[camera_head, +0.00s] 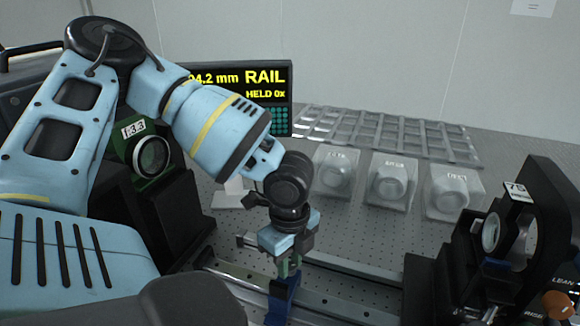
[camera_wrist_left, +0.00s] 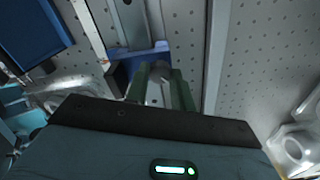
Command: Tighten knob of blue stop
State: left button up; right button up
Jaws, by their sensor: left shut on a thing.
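The blue stop (camera_head: 283,297) sits on the rail (camera_head: 325,292) at the bottom middle of the head view. In the left wrist view the blue stop (camera_wrist_left: 118,72) shows as a blue block across the rail, just beyond my fingertips. My left gripper (camera_head: 289,268) points down from above the stop. In the left wrist view the green fingers of the gripper (camera_wrist_left: 159,78) are shut on a small grey knob (camera_wrist_left: 160,70) beside the blue block. The knob is hidden in the head view, and whether it is turning cannot be told.
A green-framed lens (camera_head: 153,157) on a black mount stands left of the rail. A black mount with a lens (camera_head: 491,232) stands at the right.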

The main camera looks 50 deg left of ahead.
aim_at(290, 266)
pick_arm(q)
jog(key=n, duration=0.5)
jog(key=shift+n, duration=0.3)
jog(key=n, duration=0.5)
jog(key=shift+n+b, duration=0.3)
jog(key=shift+b, duration=0.1)
jog(key=o, duration=1)
jog(key=shift+r+p, duration=0.6)
jog(key=shift+r, duration=3.3)
